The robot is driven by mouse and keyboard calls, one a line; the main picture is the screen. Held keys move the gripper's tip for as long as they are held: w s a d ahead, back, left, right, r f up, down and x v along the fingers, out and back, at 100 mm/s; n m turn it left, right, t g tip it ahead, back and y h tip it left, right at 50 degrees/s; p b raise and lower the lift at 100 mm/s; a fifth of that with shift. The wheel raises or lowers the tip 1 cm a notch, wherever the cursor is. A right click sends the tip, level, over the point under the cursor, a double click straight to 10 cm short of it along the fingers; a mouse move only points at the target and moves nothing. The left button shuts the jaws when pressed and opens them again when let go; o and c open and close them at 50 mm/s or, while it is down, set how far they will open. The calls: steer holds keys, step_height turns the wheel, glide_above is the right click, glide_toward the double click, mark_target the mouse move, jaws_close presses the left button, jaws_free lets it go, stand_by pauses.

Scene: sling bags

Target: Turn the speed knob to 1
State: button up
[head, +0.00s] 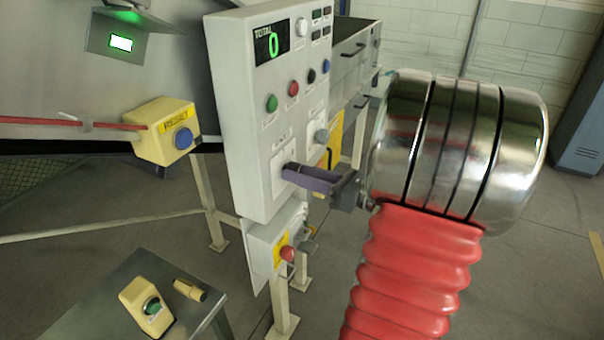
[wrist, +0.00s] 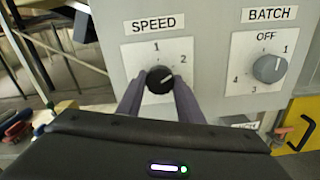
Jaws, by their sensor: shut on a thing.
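The black speed knob (wrist: 159,78) sits on a white plate under the SPEED label, with 1 printed above it and 2 to its upper right. Its pale pointer mark seems to point up and right, towards the 2. My gripper (wrist: 160,88) has its two grey fingers shut on the knob, one on each side. In the head view my gripper (head: 289,170) reaches the front of the control panel (head: 244,160) from the right. The fingers hide the knob there.
The grey BATCH knob (wrist: 269,68) is close on the right, near OFF, 1, 3 and 4. Coloured buttons and a display reading 0 (head: 273,44) are higher on the panel. A yellow box with a blue button (head: 165,131) is left.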

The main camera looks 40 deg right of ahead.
steer(key=shift+n, duration=0.4)
steer(key=n, duration=1.1)
stand_by(0.5)
steer(key=o, duration=1.1)
steer(key=shift+c, duration=0.2)
steer(key=shift+s+d, duration=0.1)
